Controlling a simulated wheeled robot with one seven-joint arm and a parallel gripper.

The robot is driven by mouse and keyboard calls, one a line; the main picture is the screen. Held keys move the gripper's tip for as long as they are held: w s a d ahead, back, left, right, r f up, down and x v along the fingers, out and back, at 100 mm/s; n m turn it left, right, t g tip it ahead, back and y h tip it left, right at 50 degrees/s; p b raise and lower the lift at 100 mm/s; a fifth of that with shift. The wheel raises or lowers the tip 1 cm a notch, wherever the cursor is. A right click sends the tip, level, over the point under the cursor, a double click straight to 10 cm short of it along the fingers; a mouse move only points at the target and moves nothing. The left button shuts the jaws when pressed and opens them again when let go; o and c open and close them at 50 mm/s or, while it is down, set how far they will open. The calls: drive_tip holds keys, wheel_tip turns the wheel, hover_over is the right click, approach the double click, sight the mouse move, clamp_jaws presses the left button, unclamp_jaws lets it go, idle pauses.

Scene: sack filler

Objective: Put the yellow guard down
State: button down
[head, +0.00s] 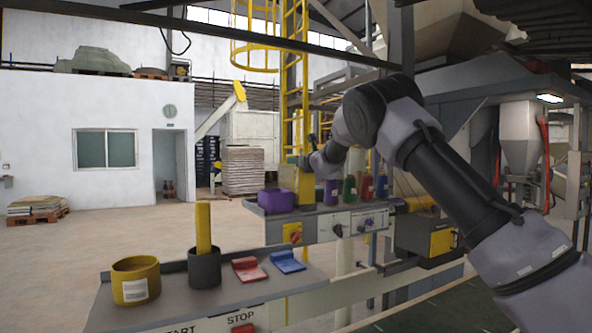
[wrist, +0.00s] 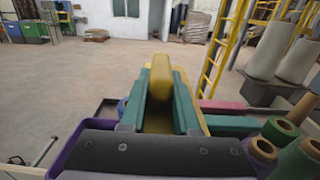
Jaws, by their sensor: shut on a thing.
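My gripper (wrist: 160,98) is shut on the yellow guard (wrist: 165,80), which stands up between the two teal fingers. In the head view the yellow guard (head: 306,187) is an upright block at the far end of my arm, over the upper shelf (head: 325,222). It is just right of a purple bin (head: 275,201). Whether its bottom touches the shelf cannot be told. My gripper (head: 303,161) is small in the head view and partly hidden by my wrist.
Several coloured spools (head: 350,189) stand right of the guard, close to my gripper. The lower front bench (head: 135,312) holds a yellow cup (head: 135,281), a dark cup (head: 204,268) with a yellow bar (head: 203,228), a red flap (head: 249,269) and a blue flap (head: 287,262).

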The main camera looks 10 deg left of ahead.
drive_tip(key=shift+f, duration=1.2)
drive_tip(key=c, duration=0.6)
unclamp_jaws()
drive_tip(key=shift+f, duration=0.1)
drive_tip(key=shift+c, duration=0.2)
